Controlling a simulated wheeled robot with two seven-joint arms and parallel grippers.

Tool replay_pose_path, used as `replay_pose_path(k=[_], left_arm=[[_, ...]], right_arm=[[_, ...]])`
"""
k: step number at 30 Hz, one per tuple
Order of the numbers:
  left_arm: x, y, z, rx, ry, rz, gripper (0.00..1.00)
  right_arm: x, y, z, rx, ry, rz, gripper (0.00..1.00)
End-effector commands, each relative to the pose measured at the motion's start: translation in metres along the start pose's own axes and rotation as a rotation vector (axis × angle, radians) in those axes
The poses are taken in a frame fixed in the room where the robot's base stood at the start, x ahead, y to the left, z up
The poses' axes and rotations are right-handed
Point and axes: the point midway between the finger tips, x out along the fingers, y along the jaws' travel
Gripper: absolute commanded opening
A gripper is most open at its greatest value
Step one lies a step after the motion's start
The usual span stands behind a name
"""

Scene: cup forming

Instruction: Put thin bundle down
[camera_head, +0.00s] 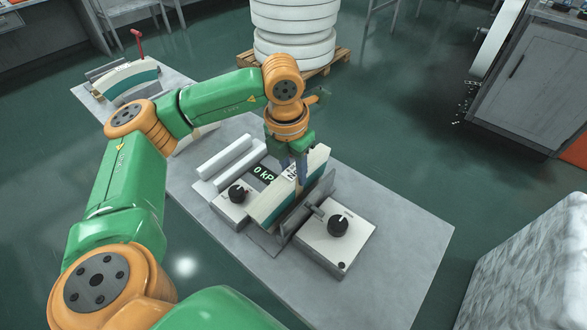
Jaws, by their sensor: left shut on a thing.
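The thin bundle (268,204), a cream stack with a teal edge, stands on its side between the upright grey plates of a press-like device on the table. My left gripper (301,181) comes down over its upper part with blue fingers and is shut on it. The fingers hide part of the bundle, so I cannot tell whether its underside touches the device. The device has a white box with a black knob (338,226), a smaller knob (238,193) and a display (264,172) reading 0 kPa. My right gripper is not in view.
Another curved cream and teal stack (128,80) sits at the table's far left end. The grey table (405,262) is clear at its right end. White round stacks (294,30) stand on a pallet behind.

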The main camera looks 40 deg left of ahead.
Motion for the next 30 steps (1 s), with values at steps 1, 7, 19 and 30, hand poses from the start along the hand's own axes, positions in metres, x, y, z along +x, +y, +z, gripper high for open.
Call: replay_pose_path(k=[1,7,19,30], left_arm=[[0.004,0.000,-0.001,0.000,0.000,0.001,0.00],[0.006,0.000,-0.001,0.000,-0.005,-0.001,0.00],[0.017,0.000,-0.003,0.000,-0.001,-0.002,0.00],[0.021,-0.001,-0.006,0.001,0.014,-0.001,0.67]], right_arm=[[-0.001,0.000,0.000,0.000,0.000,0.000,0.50],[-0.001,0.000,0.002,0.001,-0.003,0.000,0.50],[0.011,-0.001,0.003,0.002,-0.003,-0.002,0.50],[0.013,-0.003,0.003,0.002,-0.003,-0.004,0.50]])
